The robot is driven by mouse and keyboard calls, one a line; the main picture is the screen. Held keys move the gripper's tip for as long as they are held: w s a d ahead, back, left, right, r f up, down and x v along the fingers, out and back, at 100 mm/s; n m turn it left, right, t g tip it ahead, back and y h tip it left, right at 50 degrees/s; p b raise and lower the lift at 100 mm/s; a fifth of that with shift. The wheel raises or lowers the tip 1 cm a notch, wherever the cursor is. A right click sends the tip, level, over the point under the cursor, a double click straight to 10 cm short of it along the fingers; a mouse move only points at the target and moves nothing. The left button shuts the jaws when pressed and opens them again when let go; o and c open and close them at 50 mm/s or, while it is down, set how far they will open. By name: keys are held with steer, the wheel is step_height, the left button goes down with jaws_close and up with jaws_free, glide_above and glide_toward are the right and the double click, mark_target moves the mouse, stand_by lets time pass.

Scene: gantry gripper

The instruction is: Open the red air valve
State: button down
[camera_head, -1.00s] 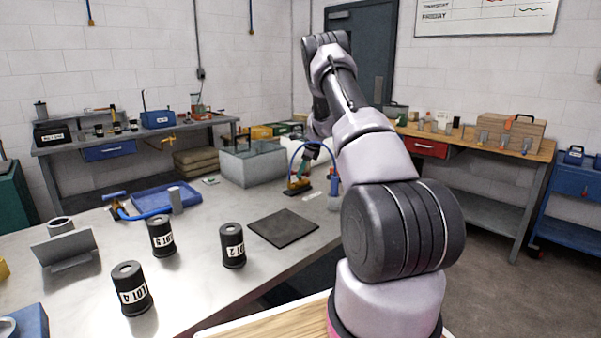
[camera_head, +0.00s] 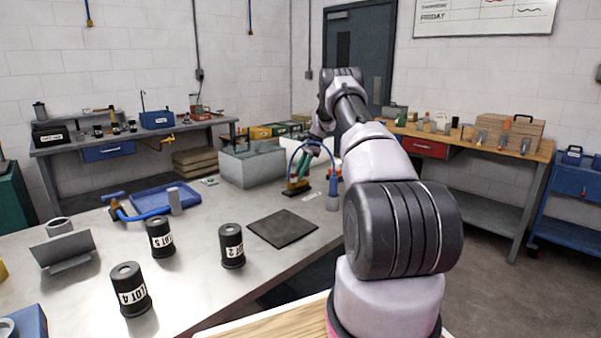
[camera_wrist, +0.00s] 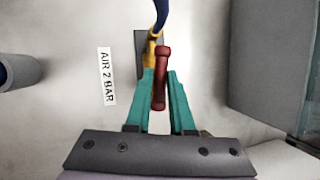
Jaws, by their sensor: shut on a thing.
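The red valve handle (camera_wrist: 161,62) runs nearly up and down in the wrist view, beside the yellow-brass valve body (camera_wrist: 149,58). A blue hose (camera_wrist: 161,12) comes in from the top. My gripper (camera_wrist: 161,78) has its green fingers on either side of the handle and is shut on it. In the head view my gripper (camera_head: 307,156) is at the valve at the table's far edge, and the brass valve (camera_head: 297,184) stands on a dark base under the blue hose loop. My fingers hide part of the handle there.
A label reading AIR 2 BAR (camera_wrist: 106,77) lies left of the valve. A grey cylinder (camera_wrist: 18,72) stands farther left, and a grey bin (camera_head: 252,165) is close by. Black LOT pots (camera_head: 232,246) and a dark mat (camera_head: 283,229) are on the nearer table.

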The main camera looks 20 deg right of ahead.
steer(key=shift+d+n+g, duration=0.1)
steer(key=shift+n+g, duration=0.2)
steer(key=shift+n, duration=0.3)
steer(key=c, duration=0.8)
jaws_free()
steer(key=v, duration=1)
steer(key=shift+w+d+r, duration=0.1)
steer(key=shift+d+r, duration=0.1)
steer(key=shift+r, duration=0.1)
